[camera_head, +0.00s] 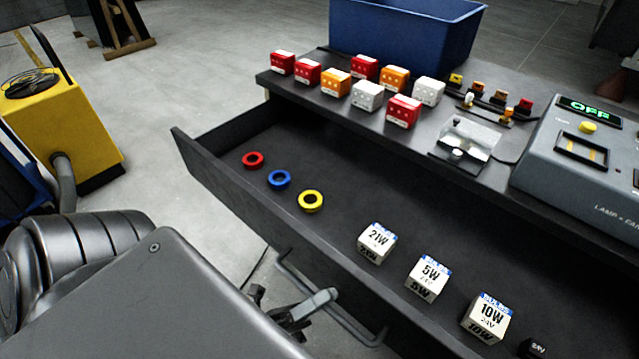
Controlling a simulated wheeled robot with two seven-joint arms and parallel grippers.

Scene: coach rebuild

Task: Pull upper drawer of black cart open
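The black cart (345,89) stands at the right, and its upper drawer (330,190) is pulled well out, with its inside showing. The drawer's grey bar handle (352,326) runs along the outside of the front panel. My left gripper (287,297) is at this handle, low in the middle. Its fingers show apart, one light grey finger crossing in front of the bar and a darker one to its left. My arm hides the rest of the gripper, and I see no clear grip on the bar. My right gripper is out of view.
The drawer holds red (253,160), blue (279,179) and yellow (311,201) rings and several bulb boxes (427,278). The cart top carries small boxes, a blue bin (400,40) and a grey tester (590,165). A yellow machine (60,125) stands at the left, with open floor between.

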